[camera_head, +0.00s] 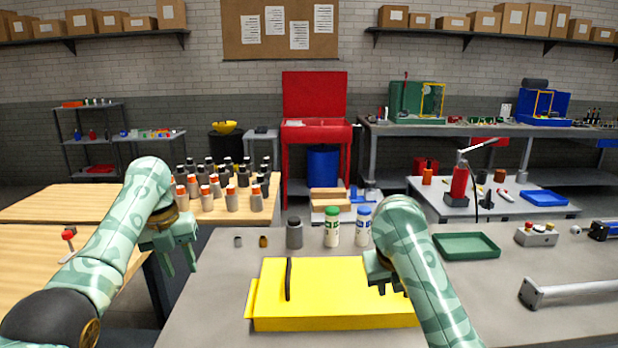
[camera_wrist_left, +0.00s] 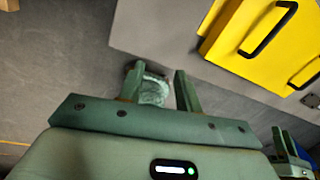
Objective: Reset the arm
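My left gripper (camera_head: 181,270) hangs in the air left of the grey bench (camera_head: 215,290), with its fingers pointing down. In the left wrist view its two fingers (camera_wrist_left: 158,78) stand apart, and it holds nothing. A pale green patterned part, which looks like my own body, shows beyond them. My right gripper (camera_head: 392,292) is over the right part of a yellow case (camera_head: 335,290) on the bench. Its fingers look apart and empty, though my right forearm partly covers it.
Several bottles (camera_head: 332,226) and small jars stand behind the case. A green tray (camera_head: 466,246), a button box (camera_head: 536,234) and a metal bar (camera_head: 570,292) lie to the right. A wooden table (camera_head: 30,262) is at left. Open floor (camera_wrist_left: 60,80) shows below the left gripper.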

